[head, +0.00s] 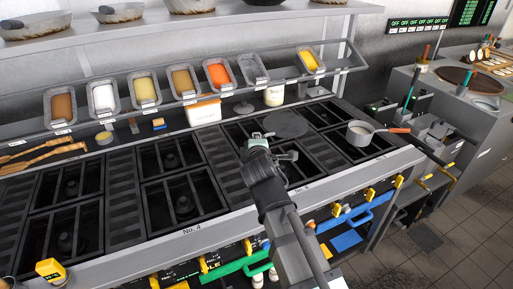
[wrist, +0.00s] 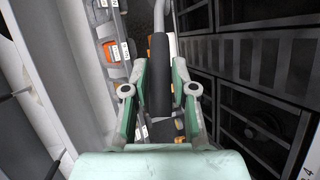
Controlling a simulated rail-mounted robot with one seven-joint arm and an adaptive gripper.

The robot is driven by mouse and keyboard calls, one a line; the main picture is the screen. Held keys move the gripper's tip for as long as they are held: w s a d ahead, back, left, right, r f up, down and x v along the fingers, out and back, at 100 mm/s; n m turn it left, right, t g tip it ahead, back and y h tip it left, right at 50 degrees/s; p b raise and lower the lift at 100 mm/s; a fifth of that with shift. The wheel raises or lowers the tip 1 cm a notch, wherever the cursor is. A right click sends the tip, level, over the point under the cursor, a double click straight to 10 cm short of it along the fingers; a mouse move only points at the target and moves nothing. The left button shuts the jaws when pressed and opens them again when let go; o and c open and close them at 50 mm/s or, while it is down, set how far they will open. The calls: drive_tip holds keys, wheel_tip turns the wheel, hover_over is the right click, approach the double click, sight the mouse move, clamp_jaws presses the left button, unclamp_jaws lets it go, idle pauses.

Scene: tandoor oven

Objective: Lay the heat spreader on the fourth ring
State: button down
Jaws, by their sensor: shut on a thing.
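The heat spreader (head: 286,124) is a dark grey round disc. In the head view it appears over the back of the range, just beyond my gripper (head: 263,146); I cannot tell how high it is. In the wrist view my gripper (wrist: 160,88) is shut on the spreader's black handle (wrist: 158,62), whose metal rod runs out of the top edge; the disc is out of that view. The grate section labelled No. 4 (head: 178,197) lies left of my gripper, with nothing on it. The disc is to the right of that section.
A saucepan (head: 360,135) stands on the right-hand grate. Food trays (head: 145,88) hang along the rack behind the range. A white tub (head: 204,112) and a jar (head: 273,96) stand on the back ledge. Wooden tools (head: 42,157) lie at the left. The left grates are clear.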

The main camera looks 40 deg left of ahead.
drive_tip(key=shift+r, duration=0.2)
drive_tip(key=shift+r+p, duration=1.5)
drive_tip(key=shift+r, duration=0.4)
